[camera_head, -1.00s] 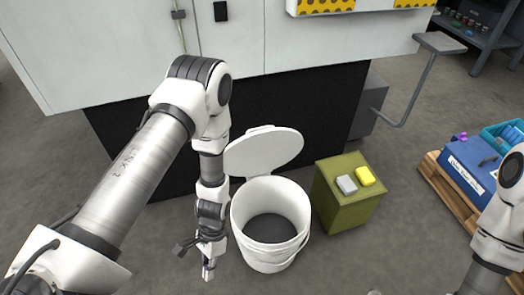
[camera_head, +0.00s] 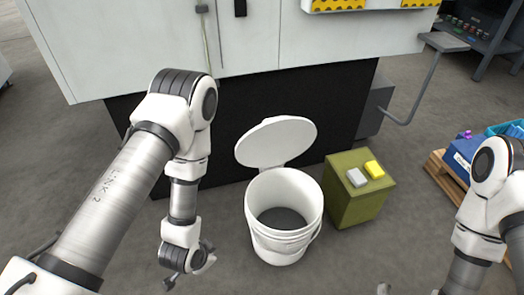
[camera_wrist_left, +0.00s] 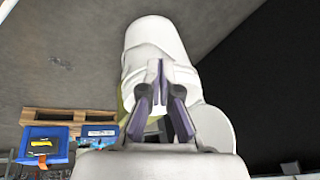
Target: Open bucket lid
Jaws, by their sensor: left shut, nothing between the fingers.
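The white bucket (camera_head: 284,243) stands on the floor with its mouth uncovered and its inside dark. Its white round lid (camera_head: 277,142) stands tilted up at the back of the rim, toward the machine. My left gripper (camera_head: 170,284) is left of the bucket, apart from it, and shows only small and partly in the head view. In the left wrist view its fingers (camera_wrist_left: 158,68) are shut and empty, with the bucket (camera_wrist_left: 153,35) beyond them and the lid (camera_wrist_left: 214,128) at lower right.
A green box (camera_head: 360,205) with a grey block (camera_head: 356,178) and a yellow block (camera_head: 375,169) on top stands right of the bucket. A white and black machine (camera_head: 255,40) is behind. A wooden pallet (camera_head: 437,178) with blue bins is at far right.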

